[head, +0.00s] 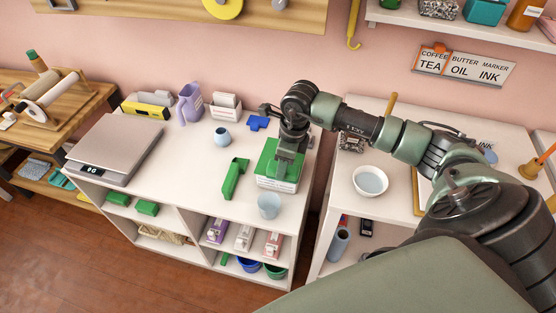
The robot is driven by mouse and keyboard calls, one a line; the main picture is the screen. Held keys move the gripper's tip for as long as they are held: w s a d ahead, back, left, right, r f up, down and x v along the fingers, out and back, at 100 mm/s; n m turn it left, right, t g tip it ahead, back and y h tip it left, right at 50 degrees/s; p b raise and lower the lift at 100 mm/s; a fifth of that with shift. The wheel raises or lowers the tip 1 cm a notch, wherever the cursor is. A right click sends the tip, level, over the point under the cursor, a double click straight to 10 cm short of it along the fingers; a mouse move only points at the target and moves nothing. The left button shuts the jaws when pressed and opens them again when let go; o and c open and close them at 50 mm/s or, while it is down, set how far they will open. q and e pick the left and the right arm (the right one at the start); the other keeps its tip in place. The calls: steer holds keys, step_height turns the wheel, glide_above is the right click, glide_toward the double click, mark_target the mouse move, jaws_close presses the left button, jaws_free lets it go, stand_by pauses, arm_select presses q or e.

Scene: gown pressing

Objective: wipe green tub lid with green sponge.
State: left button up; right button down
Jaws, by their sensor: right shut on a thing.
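The green tub lid (267,161) tops a white, labelled tub near the right front of the white counter. My right gripper (287,157) reaches in from the right and points down over the lid, its fingertips close to the lid's top. It is shut on the green sponge, which is mostly hidden by the fingers and hard to tell from the lid's green. I cannot tell whether the sponge touches the lid. My left gripper is not in view.
A green angled piece (235,178) lies left of the tub, and a pale blue cup (269,205) stands in front of it. A blue piece (257,123) lies behind. A white bowl (370,181) stands on the right counter. The counter's middle left is clear beside the scale (115,147).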

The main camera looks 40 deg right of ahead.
steer(key=shift+r+p, duration=1.1)
steer(key=shift+r, duration=0.9)
